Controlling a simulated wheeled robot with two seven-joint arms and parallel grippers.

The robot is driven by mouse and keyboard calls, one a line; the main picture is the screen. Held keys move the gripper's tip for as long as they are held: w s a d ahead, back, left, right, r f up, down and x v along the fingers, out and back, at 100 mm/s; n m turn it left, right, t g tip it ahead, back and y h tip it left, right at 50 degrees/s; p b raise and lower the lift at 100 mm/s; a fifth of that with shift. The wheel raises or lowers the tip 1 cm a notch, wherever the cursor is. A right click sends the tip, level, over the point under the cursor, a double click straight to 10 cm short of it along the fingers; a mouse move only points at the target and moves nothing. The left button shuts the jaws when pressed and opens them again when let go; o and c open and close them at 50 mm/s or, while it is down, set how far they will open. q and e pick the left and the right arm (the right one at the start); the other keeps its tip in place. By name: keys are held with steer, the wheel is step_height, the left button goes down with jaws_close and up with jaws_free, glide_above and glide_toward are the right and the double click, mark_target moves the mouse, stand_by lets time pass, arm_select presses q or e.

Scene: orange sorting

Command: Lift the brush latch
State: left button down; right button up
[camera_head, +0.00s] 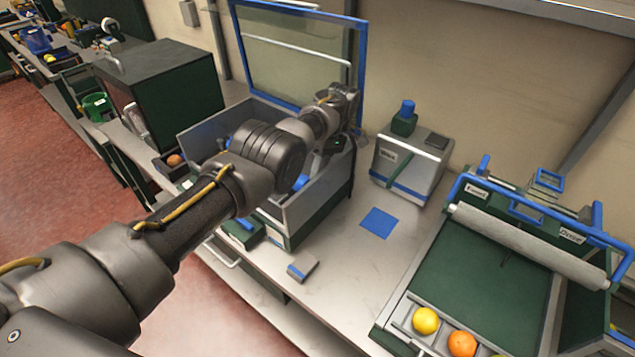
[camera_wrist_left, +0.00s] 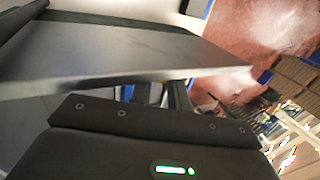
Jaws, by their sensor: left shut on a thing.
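My left gripper (camera_head: 336,145) reaches over the open washing box (camera_head: 310,203) to its right rear side, beside the raised clear lid (camera_head: 300,50). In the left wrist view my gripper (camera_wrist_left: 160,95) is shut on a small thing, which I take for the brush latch. The held part is mostly hidden by the gripper body and a grey panel (camera_wrist_left: 120,50), so its shape and how far it is raised cannot be told. Blue parts (camera_head: 300,182) show inside the box, partly behind my arm. My right gripper is out of view.
A grey dispenser with a blue knob (camera_head: 408,165) stands right of the box. A blue square (camera_head: 378,222) and a small grey block (camera_head: 302,268) lie on the bench. A green sorting tray with a roller (camera_head: 530,245) and fruit (camera_head: 425,321) is at the right.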

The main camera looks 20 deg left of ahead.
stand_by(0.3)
arm_select(q)
steer(key=c, duration=1.3)
jaws_free()
